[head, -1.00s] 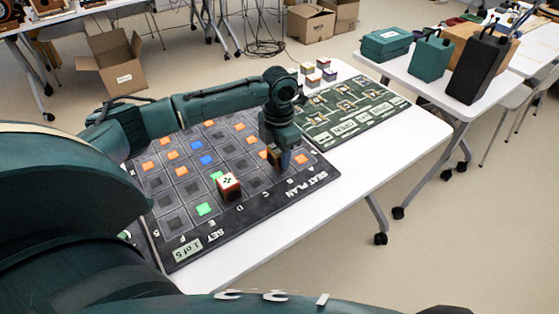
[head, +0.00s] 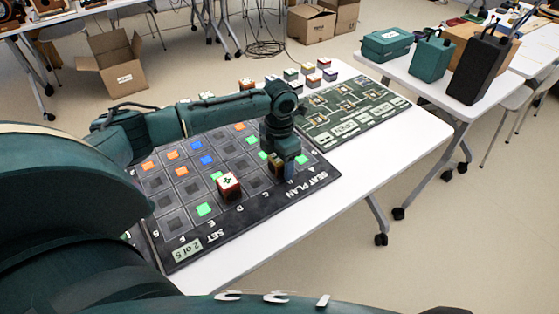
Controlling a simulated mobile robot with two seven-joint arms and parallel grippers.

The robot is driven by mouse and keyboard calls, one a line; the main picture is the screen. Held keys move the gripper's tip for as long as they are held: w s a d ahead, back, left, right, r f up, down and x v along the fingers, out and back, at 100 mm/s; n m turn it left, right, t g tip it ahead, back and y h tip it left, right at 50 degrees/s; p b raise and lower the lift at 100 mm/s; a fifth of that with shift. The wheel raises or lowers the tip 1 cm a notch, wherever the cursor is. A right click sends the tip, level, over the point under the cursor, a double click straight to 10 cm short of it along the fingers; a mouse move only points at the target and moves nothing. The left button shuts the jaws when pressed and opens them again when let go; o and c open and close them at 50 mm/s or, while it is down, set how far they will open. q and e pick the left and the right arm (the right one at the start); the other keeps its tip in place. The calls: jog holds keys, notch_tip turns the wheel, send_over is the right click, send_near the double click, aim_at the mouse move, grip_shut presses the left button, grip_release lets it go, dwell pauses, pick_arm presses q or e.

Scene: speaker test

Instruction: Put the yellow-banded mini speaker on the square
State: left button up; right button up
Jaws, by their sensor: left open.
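My left gripper (head: 279,171) reaches down over the near right part of the dark SEAT PLAN mat (head: 180,252), and its jaws are open. A small tan and dark patch shows at its fingers; I cannot tell whether it is a block or part of the gripper. A red speaker cube (head: 229,187) with a white, black-marked top stands on the mat left of the gripper. I cannot pick out a yellow band for certain. Coloured squares on the mat include green (head: 204,209), blue (head: 206,160) and orange (head: 178,170). My right gripper is not in view.
Several small cubes (head: 291,74) stand in rows along the table's back edge. A green board (head: 375,104) lies right of the mat. The white table (head: 350,165) is clear at its front right. Cases stand on another table (head: 412,82).

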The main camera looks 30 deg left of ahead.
pick_arm(q)
notch_tip(320, 180, up, 12)
jog(key=shift+r+p, duration=0.2)
jog(key=shift+p, duration=0.25)
dwell(0.5)
